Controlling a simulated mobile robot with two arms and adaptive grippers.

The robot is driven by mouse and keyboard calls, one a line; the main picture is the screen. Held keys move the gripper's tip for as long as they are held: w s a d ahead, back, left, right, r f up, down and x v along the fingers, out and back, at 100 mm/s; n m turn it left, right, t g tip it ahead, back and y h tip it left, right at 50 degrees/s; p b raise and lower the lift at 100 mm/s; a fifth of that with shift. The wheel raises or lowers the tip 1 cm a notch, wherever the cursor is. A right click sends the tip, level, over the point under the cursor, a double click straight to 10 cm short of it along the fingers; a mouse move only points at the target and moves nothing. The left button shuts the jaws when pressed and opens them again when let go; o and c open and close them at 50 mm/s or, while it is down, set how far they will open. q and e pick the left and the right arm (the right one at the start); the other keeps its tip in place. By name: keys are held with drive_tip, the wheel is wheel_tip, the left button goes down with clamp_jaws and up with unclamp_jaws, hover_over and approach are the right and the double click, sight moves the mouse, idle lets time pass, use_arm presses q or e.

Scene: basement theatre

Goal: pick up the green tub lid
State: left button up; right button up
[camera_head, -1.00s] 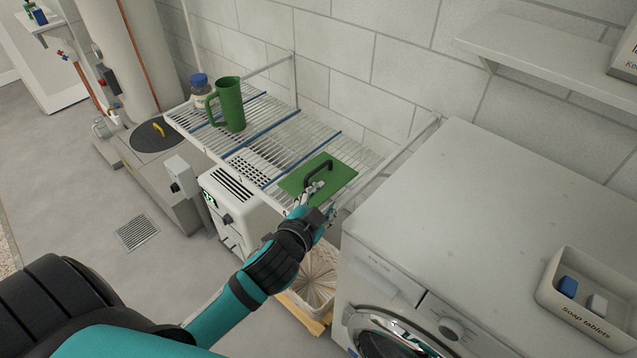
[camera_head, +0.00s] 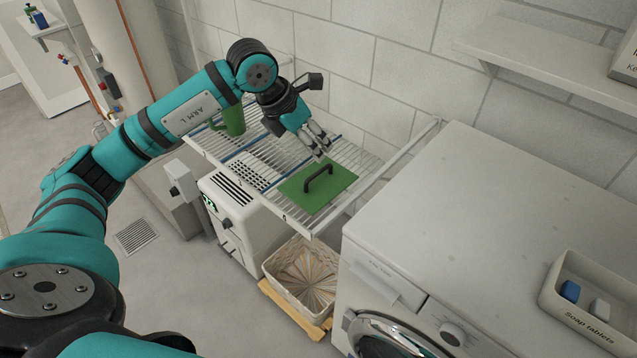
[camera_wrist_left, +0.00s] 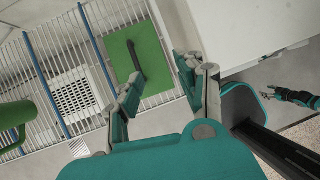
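The green tub lid (camera_head: 338,179) is a flat square plate with a black bar handle (camera_head: 317,176) on top. It lies on the right part of the wire shelf. My left gripper (camera_head: 319,147) is above and behind the lid, its fingers pointing down toward the handle and apart from it. In the left wrist view the fingers of the left gripper (camera_wrist_left: 157,72) are spread and empty, with the lid (camera_wrist_left: 151,60) beyond them. My right gripper (camera_wrist_left: 272,93) shows small at the right edge of that view; its opening is too small to judge.
The wire shelf (camera_head: 366,166) also bears a green jug (camera_head: 234,122), partly hidden by my left arm. Below are a white slotted unit (camera_head: 233,207) and a woven basket (camera_head: 287,262). A washing machine (camera_head: 470,215) with a soap tablet tray (camera_head: 553,297) stands right. A block wall is behind.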

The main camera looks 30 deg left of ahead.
use_arm(q)
drive_tip(key=y, duration=0.2)
approach(319, 171)
drive_tip(key=shift+n, duration=0.3)
drive_tip(key=x, duration=0.1)
drive_tip(key=p+x, duration=0.1)
drive_tip(key=x, duration=0.1)
drive_tip(key=p+x, duration=0.1)
drive_tip(key=shift+s+a+f, duration=0.2)
drive_tip(key=shift+a+f, duration=0.1)
drive_tip(key=shift+a, duration=0.05)
drive_tip(key=shift+w+f, duration=0.25)
drive_tip(key=shift+f, duration=0.25)
drive_tip(key=shift+w+d+f, duration=0.15)
drive_tip(key=shift+f, duration=0.1)
drive_tip(key=x, duration=0.1)
drive_tip(key=p+x, duration=0.1)
drive_tip(key=x, duration=0.1)
drive_tip(key=shift+w+d+f, duration=0.2)
drive_tip(key=shift+w+d, duration=0.05)
drive_tip(key=shift+w+f, duration=0.2)
drive_tip(key=shift+f, duration=0.25)
clamp_jaws()
